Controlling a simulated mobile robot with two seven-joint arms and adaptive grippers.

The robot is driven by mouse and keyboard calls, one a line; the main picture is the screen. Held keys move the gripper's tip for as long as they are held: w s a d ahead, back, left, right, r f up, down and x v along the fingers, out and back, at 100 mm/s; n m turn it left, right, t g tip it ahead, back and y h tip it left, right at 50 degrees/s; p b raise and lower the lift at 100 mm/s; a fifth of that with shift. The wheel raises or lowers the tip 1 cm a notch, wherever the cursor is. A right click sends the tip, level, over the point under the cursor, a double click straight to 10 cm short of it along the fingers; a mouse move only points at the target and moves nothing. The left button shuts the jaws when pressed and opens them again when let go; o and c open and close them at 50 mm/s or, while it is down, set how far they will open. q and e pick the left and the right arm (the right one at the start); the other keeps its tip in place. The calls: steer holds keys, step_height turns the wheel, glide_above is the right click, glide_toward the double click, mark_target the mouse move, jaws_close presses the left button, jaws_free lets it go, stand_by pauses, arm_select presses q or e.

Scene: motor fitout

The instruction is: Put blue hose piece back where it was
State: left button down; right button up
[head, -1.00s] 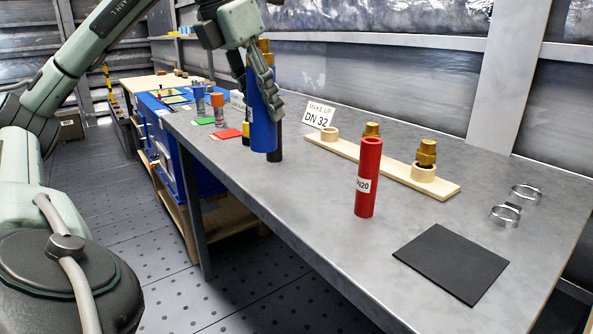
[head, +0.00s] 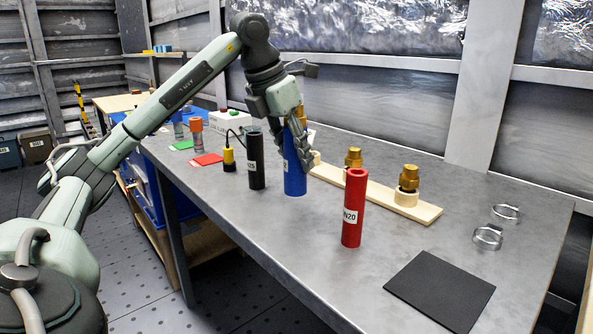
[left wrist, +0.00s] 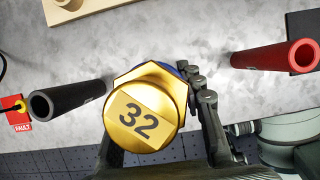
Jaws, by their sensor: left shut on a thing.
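The blue hose piece (head: 294,172) is upright in my left gripper (head: 298,150), between the black and red hoses. A brass fitting sits in its top; the hex face marked 32 (left wrist: 145,112) fills the middle of the left wrist view. My left gripper is shut on the blue hose, with finger links (left wrist: 203,100) showing beside the fitting. The hose's lower end is at or just above the table; I cannot tell if it touches. The wooden rack (head: 420,210) behind holds brass fittings; its left end is partly hidden by my gripper. My right gripper is not in view.
A black hose (head: 256,162) stands close left and a red DN20 hose (head: 354,210) stands front right on the grey table (head: 290,260). A black mat (head: 440,290) and metal clamps (head: 488,237) lie right. A yellow-and-black device (head: 229,160) stands left.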

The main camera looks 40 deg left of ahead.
arm_select(q)
step_height(320, 180, down, 4)
steer(key=shift+w+b, duration=0.15)
steer(key=shift+b, duration=0.45)
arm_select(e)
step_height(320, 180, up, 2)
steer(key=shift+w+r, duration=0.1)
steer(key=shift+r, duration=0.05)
arm_select(q)
steer(key=shift+f, duration=0.2)
steer(key=c, duration=1)
jaws_free()
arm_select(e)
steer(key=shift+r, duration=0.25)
arm_select(q)
steer(key=shift+r, duration=0.1)
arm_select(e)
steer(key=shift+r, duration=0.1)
